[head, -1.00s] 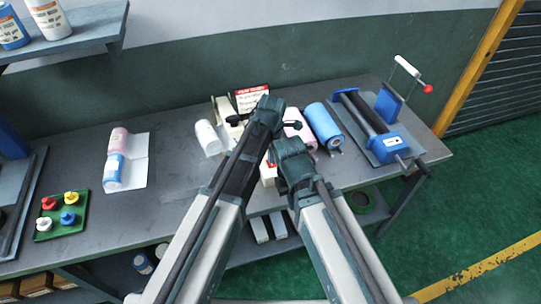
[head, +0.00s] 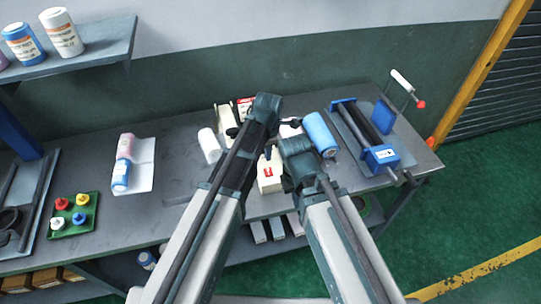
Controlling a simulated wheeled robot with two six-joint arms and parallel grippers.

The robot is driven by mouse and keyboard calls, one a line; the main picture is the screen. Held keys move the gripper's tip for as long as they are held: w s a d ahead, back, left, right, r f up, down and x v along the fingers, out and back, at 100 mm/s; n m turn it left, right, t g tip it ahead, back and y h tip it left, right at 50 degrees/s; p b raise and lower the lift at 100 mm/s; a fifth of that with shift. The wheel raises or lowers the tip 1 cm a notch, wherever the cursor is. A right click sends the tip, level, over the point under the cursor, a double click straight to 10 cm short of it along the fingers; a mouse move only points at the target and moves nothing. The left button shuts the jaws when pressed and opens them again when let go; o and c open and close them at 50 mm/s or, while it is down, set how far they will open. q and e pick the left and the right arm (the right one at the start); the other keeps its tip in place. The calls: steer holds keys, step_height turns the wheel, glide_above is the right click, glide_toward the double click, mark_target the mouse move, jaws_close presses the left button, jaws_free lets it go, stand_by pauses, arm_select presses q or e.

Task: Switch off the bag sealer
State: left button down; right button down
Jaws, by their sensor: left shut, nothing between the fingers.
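The bag sealer (head: 271,183) is a cream machine on the grey bench, largely hidden behind my two raised arms. Its front end shows between them, with a small red switch (head: 268,171); whether the switch is on or off is too small to tell. My left gripper (head: 268,153) is dark and shows only in part, just above the sealer's front end. It is shut and empty; I cannot tell whether it touches the sealer. My right gripper is hidden behind its own arm.
A white roll (head: 209,146) stands left of the sealer and a blue roll (head: 320,134) right of it. A blue roller machine (head: 381,156) is at the bench's right end. A green tray (head: 73,214) with coloured knobs is at left.

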arm_select(q)
step_height(320, 180, up, 7)
steer(key=p, duration=0.5)
steer(key=shift+d+f, duration=0.15)
steer(key=shift+s+d+t, duration=0.3)
steer(key=shift+s+t, duration=0.1)
steer(key=shift+s, duration=0.4)
steer(key=shift+f, duration=0.1)
